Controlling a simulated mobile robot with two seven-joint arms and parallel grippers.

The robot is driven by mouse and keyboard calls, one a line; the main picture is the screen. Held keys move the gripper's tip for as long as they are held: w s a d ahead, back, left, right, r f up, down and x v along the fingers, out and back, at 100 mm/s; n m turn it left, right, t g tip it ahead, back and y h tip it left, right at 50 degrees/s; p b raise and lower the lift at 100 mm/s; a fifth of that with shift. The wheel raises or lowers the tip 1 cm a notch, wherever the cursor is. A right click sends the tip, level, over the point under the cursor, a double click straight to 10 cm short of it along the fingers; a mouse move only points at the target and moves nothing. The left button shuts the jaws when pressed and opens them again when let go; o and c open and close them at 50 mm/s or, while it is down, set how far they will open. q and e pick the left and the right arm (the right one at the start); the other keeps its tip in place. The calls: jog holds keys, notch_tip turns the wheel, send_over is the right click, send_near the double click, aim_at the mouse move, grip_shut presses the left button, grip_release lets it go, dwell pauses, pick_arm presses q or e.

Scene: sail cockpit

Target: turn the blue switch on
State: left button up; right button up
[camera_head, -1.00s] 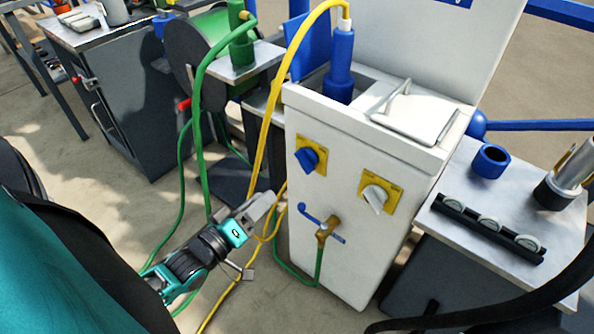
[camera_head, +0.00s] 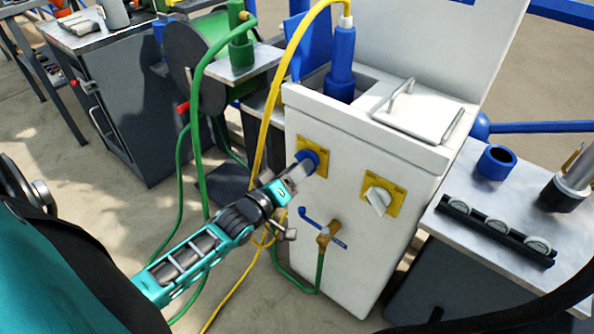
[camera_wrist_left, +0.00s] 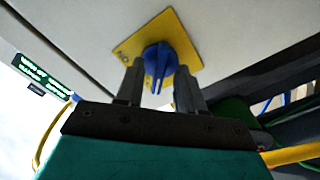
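The blue switch (camera_head: 309,157) is a rotary knob on a yellow plate (camera_head: 321,146) on the front of a white cabinet. My left gripper (camera_head: 301,168) is at the knob and partly hides it. In the left wrist view, the blue switch (camera_wrist_left: 159,64) shows between the two open fingers of my left gripper (camera_wrist_left: 160,88), its ridge pointing toward the gripper. The fingers stand on either side of the knob; I cannot tell if they touch it. My right gripper is not in view.
A white switch (camera_head: 378,199) on a yellow plate sits to the right. Below is a brass tap (camera_head: 325,235) with a blue lever and green hose. Yellow hose (camera_head: 271,110) and green hose (camera_head: 196,130) hang left of the cabinet. A metal side table (camera_head: 470,207) stands right.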

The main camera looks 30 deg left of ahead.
pick_arm(q)
grip_shut()
dwell(0.5)
jog(key=m+p, duration=0.6)
jog(key=m, duration=1.1)
jog(key=shift+m, duration=0.4)
jog(key=shift+a+m, duration=0.1)
jog(key=shift+m, duration=0.2)
grip_release()
